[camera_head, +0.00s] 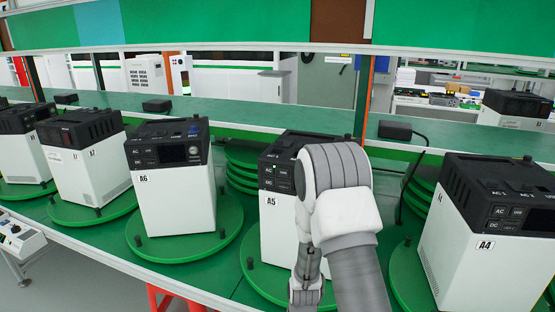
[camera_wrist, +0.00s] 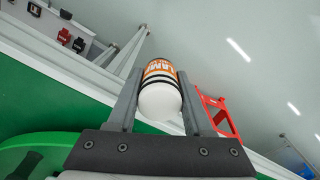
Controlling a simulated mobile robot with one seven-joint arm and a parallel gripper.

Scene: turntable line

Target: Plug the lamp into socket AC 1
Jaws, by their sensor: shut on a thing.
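In the wrist view my gripper (camera_wrist: 158,88) is shut on a rounded cylindrical piece, the lamp plug (camera_wrist: 160,98), white at the near end with an orange band lettered LAMP. Its far end is dark and shows no contact with a socket. In the head view my arm hangs in front of the white and black unit A5 (camera_head: 275,235), hiding its right part; the gripper and plug are not seen there. A5 has a dark panel (camera_head: 277,178) with AC and DC markings.
Unit A6 (camera_head: 173,195) stands left of A5 and unit A4 (camera_head: 480,255) right, each on a green round turntable. More units (camera_head: 82,165) stand further left. A black adapter (camera_head: 395,130) with a cable lies behind. A red frame (camera_wrist: 217,112) shows in the wrist view.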

